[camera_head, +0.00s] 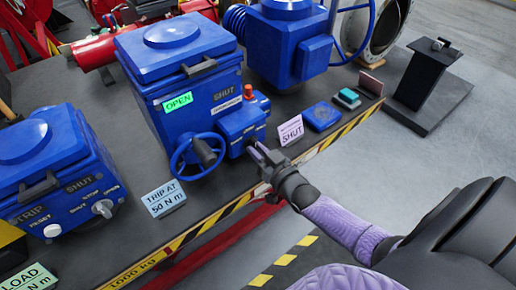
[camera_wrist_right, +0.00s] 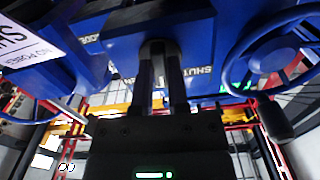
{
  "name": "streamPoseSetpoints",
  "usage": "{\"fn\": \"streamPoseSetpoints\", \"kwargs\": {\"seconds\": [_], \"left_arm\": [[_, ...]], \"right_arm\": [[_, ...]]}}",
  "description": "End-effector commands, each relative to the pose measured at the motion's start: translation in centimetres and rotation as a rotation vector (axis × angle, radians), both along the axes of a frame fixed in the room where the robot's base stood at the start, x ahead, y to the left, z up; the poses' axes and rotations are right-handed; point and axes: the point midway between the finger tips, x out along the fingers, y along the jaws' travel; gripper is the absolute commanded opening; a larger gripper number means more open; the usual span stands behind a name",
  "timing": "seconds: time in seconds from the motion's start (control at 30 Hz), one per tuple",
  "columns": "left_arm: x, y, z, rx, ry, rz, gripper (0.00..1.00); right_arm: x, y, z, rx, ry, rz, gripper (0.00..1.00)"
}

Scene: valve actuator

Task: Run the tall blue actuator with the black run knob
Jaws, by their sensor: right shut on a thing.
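The tall blue actuator (camera_head: 178,90) stands in the middle of the bench, with a lit green OPEN window (camera_head: 178,102), an unlit SHUT label beside it and a blue handwheel (camera_head: 196,157) low on its front. A small blue control box (camera_head: 240,122) with an orange-red piece on top juts from its right side. My right gripper (camera_head: 257,150) reaches the front of this box. Its fingers are shut on the black run knob (camera_wrist_right: 157,47), which is mostly hidden between them. The handwheel also shows at the right of the right wrist view (camera_wrist_right: 262,55). My left gripper is not in view.
A lower blue actuator (camera_head: 50,165) with knobs stands at left, and another blue actuator (camera_head: 288,45) behind right. A SHUT card (camera_head: 291,130), a TRIP AT 50 N m card (camera_head: 164,199) and a blue pad (camera_head: 322,117) line the striped front edge.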

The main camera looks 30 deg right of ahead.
Motion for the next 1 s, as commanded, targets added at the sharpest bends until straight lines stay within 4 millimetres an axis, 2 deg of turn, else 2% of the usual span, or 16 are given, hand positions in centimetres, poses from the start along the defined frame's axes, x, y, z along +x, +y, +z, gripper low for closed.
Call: {"fn": "streamPoseSetpoints", "kwargs": {"seconds": [0.3,0.73,0.77,0.9,0.93,1.0], "left_arm": [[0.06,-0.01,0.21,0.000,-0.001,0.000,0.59],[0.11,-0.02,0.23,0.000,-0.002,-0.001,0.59],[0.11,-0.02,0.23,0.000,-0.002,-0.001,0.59],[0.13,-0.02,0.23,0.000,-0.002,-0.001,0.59],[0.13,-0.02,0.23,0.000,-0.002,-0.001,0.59],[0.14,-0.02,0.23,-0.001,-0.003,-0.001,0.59]], "right_arm": [[0.00,-0.04,0.02,-0.083,-0.007,-0.001,0.00],[0.00,-0.04,0.02,-0.091,-0.008,0.000,0.00],[0.00,-0.04,0.02,-0.091,-0.008,0.000,0.21],[0.00,-0.03,0.02,-0.091,-0.008,0.000,0.51],[0.00,-0.03,0.01,-0.091,-0.008,0.000,0.54],[0.00,-0.03,0.01,-0.091,-0.008,0.000,0.54]]}}
